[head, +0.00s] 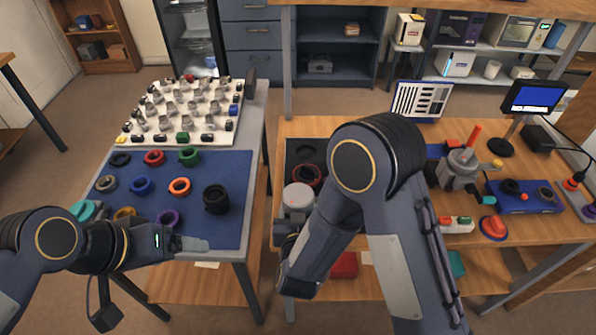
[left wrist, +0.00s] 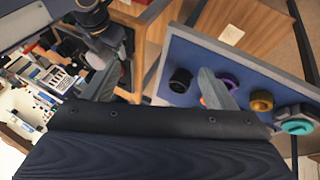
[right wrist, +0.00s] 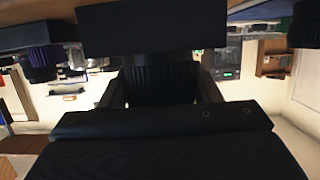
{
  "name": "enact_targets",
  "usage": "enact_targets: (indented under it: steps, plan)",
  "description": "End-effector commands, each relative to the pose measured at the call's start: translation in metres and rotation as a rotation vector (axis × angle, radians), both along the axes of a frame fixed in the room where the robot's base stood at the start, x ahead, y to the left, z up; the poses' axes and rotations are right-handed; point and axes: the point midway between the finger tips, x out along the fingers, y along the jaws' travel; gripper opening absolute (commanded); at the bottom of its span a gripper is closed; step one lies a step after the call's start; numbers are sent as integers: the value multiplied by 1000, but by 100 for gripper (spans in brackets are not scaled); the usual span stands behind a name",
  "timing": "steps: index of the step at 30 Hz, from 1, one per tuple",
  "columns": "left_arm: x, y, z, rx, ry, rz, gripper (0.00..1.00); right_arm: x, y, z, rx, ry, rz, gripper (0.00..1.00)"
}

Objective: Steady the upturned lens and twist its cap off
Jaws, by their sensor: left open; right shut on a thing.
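A round thing with a pale grey top, apparently the upturned lens with its cap (head: 298,197), stands upright at the left end of the right-hand bench. My right gripper (head: 287,232) is beside it, low and partly hidden by my own arm. In the right wrist view my right gripper (right wrist: 163,82) is shut on a dark ribbed cylinder (right wrist: 160,78), apparently the lens barrel. My left gripper (head: 195,244) is open and empty over the blue mat's front edge, apart from the lens. In the left wrist view the left gripper's fingers (left wrist: 160,90) are spread with nothing between them.
The blue mat (head: 225,165) holds several coloured rings and a black cylinder (head: 216,200). A white board (head: 165,127) with several small parts lies behind. A dark tray with a red-rimmed ring (head: 307,175) sits behind the lens. A floor gap separates the benches.

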Motion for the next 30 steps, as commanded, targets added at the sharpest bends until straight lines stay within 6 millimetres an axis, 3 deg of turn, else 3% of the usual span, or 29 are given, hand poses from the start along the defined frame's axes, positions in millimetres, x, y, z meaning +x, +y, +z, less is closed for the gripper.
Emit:
enact_targets:
  steps: [3,8,14,18,24,30]
  plan:
    - [33,-9,18,8,84,-25,93,0,0,1,1,-2,0,20]
    - [78,-30,34,43,191,-33,93,0,0,1,1,-3,0,20]
    - [133,-77,42,121,304,-25,93,0,0,1,1,-3,0,20]
    - [165,-121,38,192,363,-5,93,1,0,1,1,-3,0,20]
    - [191,-176,27,283,408,34,93,1,0,1,1,-3,0,20]
    - [199,-203,19,328,421,58,93,1,0,1,1,-3,-1,20]
